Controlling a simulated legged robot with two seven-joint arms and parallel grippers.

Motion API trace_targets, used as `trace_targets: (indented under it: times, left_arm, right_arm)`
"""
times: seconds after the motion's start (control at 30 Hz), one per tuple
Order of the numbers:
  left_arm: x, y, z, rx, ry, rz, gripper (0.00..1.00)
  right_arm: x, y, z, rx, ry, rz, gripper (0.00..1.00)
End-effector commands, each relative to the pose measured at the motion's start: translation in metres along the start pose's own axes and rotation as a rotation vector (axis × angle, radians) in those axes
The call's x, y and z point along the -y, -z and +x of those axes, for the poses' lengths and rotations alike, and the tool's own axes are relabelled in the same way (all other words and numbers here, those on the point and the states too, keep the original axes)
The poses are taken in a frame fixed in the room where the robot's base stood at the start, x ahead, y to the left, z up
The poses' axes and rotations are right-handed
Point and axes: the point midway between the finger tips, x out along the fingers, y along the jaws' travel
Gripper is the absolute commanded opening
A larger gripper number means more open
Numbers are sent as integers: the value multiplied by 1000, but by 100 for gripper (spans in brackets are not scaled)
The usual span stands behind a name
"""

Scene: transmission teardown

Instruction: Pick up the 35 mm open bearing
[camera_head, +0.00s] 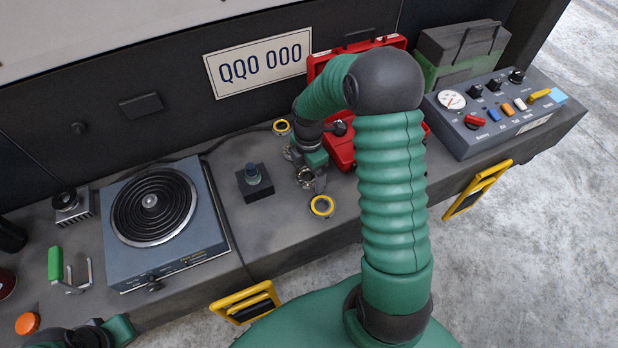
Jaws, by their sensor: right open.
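My right arm rises from the bottom and bends over the bench. Its gripper (307,176) points down at the middle of the bench and is open. A small grey metal ring (305,176), which may be the open bearing, shows between or just below the fingers. I cannot tell whether they touch it. A yellow-rimmed ring (322,206) lies just in front of the gripper, and a similar ring (282,127) lies behind it. A green and black part of my left arm shows at the bottom left edge; its fingers cannot be made out.
A hotplate (150,208) stands on the bench at left. A dark block with a short post (256,180) is left of the gripper. A red case (342,150) is partly hidden behind my right arm. A control box (497,112) stands at right. Yellow handles (245,301) stick out in front.

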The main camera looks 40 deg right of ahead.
Motion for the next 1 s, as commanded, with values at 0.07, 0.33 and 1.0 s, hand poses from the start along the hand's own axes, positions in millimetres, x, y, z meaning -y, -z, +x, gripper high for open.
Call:
trace_targets:
  times: [0.07, 0.33, 1.0]
  left_arm:
    - [0, 0, 0, 0, 0, 0, 36]
    - [0, 0, 0, 0, 0, -1, 36]
    - [0, 1, -3, 0, 0, -1, 36]
  right_arm:
    - [1, 0, 0, 0, 2, 0, 89]
    - [0, 0, 0, -1, 1, 0, 53]
    - [0, 0, -5, -1, -1, 0, 9]
